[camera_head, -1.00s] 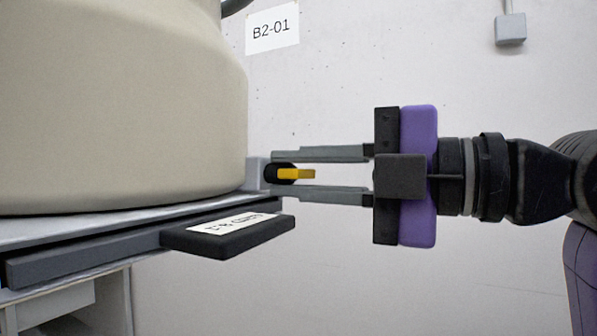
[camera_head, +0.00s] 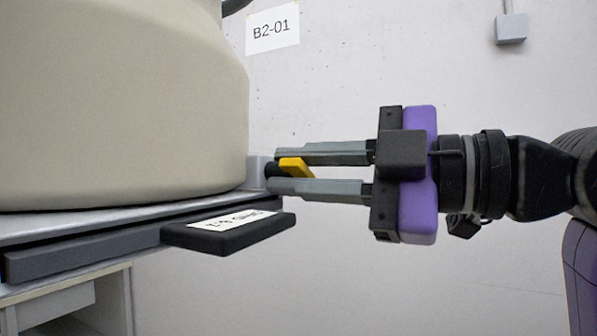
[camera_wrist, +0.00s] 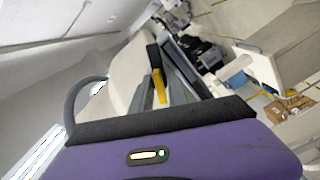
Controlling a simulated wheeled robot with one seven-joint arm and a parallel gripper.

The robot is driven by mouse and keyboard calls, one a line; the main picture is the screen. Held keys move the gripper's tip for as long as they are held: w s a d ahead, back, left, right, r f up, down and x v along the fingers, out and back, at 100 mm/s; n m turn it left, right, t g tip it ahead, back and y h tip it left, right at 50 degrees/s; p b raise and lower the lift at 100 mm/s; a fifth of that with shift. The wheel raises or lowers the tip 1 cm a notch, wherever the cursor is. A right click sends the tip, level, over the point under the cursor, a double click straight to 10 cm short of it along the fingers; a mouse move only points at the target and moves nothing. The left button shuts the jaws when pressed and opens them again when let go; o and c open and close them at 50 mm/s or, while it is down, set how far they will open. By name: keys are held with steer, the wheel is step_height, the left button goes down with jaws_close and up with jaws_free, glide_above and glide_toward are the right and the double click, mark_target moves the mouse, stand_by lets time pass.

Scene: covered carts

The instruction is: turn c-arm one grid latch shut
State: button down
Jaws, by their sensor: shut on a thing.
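The yellow latch handle (camera_head: 294,166) sits on a dark round hub (camera_head: 271,169) at the right end of the grey slide, below the large beige cover. The handle tilts down to the right. My gripper (camera_head: 291,169) comes in from the right, with one finger above the handle and one below, shut on it. In the wrist view the yellow handle (camera_wrist: 158,86) shows between the grey fingers, past my purple gripper body. The fingertips hide part of the hub.
A black handle with a white label (camera_head: 228,232) sticks out just below the latch. The large beige cover (camera_head: 120,105) fills the left. A wall sign (camera_head: 272,28) hangs behind. Free room lies right of the cart. The wrist view shows a cardboard box (camera_wrist: 290,108) on the floor.

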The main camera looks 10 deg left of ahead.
steer(key=m+p, duration=0.1)
steer(key=m, duration=0.5)
steer(key=m+p, duration=0.2)
steer(key=m, duration=0.4)
steer(key=shift+f+m, duration=0.1)
steer(key=shift+m, duration=0.2)
stand_by(0.4)
steer(key=c, duration=1.5)
jaws_free()
steer(key=shift+d, duration=0.1)
